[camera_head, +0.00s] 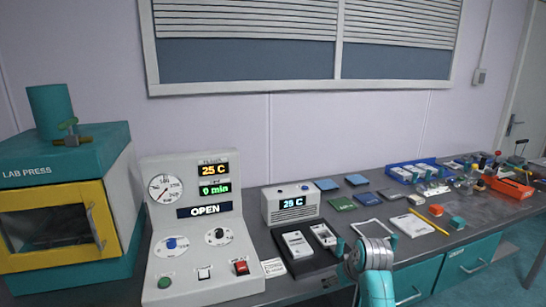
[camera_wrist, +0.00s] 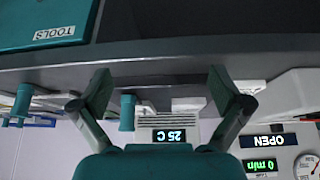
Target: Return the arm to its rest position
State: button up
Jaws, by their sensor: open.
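My gripper (camera_head: 367,244) is in front of the bench in the camera_head view, at its front edge right of the small heater unit. Its fingers show mostly from behind, past my wrist. In the camera_wrist view, which is upside down, my gripper (camera_wrist: 160,90) has its two fingers spread wide with nothing between them. The bench edge (camera_wrist: 150,66) lies beyond the fingertips there. My gripper holds nothing.
The lab press (camera_head: 66,200) stands at the far left. The control panel (camera_head: 200,240) reads 25 C, 0 min and OPEN. The heater unit (camera_head: 291,204) reads 25 C. A dark tray (camera_head: 306,268) holds light blocks. A blue tray (camera_head: 420,162) and red rack (camera_head: 510,188) stand right.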

jog(key=s+a+f+m+t, duration=0.1)
jog(key=s+f+t, duration=0.1)
jog(key=s+f, duration=1)
jog(key=s+f+m+t, duration=0.1)
jog(key=s+f+t, duration=0.1)
jog(key=s+f, duration=1)
jog(key=s+r+t+h, duration=0.1)
jog(key=s+r, duration=0.3)
jog(key=s, duration=0.6)
jog(key=s+r+t, duration=0.2)
jog(key=s+r, duration=0.1)
jog(key=s, duration=0.8)
jog(key=s+r+m+t, duration=0.1)
jog(key=s+r+t, duration=0.1)
jog(key=s+r, duration=1.1)
jog(key=shift+s+r, duration=0.4)
jog(key=shift+r, duration=0.35)
